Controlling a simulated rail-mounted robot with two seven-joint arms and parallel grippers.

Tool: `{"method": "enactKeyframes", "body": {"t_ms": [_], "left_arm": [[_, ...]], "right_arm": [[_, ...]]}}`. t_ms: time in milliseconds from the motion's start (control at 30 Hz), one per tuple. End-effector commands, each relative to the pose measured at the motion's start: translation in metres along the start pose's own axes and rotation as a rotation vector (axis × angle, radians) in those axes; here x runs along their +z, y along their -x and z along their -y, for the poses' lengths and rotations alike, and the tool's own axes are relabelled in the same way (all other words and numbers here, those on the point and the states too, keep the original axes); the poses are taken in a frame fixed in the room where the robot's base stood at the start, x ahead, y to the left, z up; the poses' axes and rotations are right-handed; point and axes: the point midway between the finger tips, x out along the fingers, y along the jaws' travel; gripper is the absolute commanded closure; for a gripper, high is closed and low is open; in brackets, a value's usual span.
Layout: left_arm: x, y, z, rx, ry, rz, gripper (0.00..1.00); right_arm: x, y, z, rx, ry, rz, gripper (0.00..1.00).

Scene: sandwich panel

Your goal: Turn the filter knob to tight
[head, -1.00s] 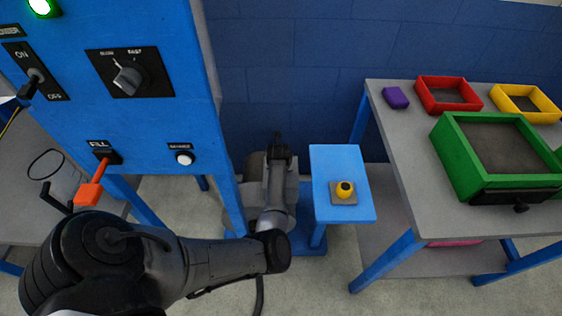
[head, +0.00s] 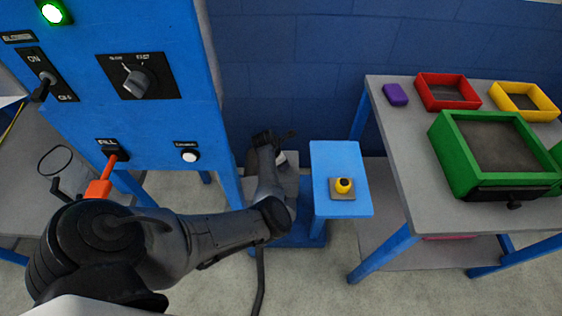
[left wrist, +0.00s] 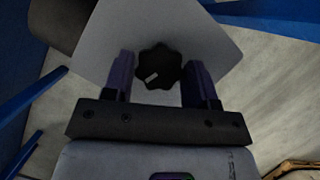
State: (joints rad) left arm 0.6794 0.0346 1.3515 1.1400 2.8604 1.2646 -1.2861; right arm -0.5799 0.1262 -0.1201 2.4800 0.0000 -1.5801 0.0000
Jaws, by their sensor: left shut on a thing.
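In the left wrist view, a black lobed knob (left wrist: 160,63) with a short white mark below and left of its middle sits on a pale grey plate (left wrist: 205,45). My left gripper (left wrist: 160,67) has one dark purple finger on each side of the knob and is shut on it. No label for the knob's positions is readable there. In the head view, my left arm reaches from the lower left to the area between the blue panel and the small blue stand; its fingers and the knob cannot be made out. My right gripper is not in view.
The blue panel (head: 75,125) carries a selector (head: 137,83), switch (head: 43,88) and orange-handled lever (head: 103,182). A small blue stand (head: 335,155) holds a yellow-and-black knob (head: 343,185). Red (head: 447,88), yellow (head: 525,98) and green (head: 440,145) trays stand on a grey table (head: 400,125).

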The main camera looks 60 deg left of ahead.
Motion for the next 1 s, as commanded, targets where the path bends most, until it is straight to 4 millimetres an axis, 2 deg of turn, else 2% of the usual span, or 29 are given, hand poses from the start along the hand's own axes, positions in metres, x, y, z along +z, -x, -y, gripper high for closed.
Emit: {"method": "enactKeyframes", "body": {"t_ms": [600, 1000], "left_arm": [[0.001, -0.001, -0.003, -0.224, -0.541, -0.001, 0.71], [0.002, -0.001, -0.004, -0.339, -0.819, -0.001, 0.71]], "right_arm": [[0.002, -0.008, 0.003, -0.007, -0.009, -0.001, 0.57], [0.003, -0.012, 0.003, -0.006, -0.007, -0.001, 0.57]]}}
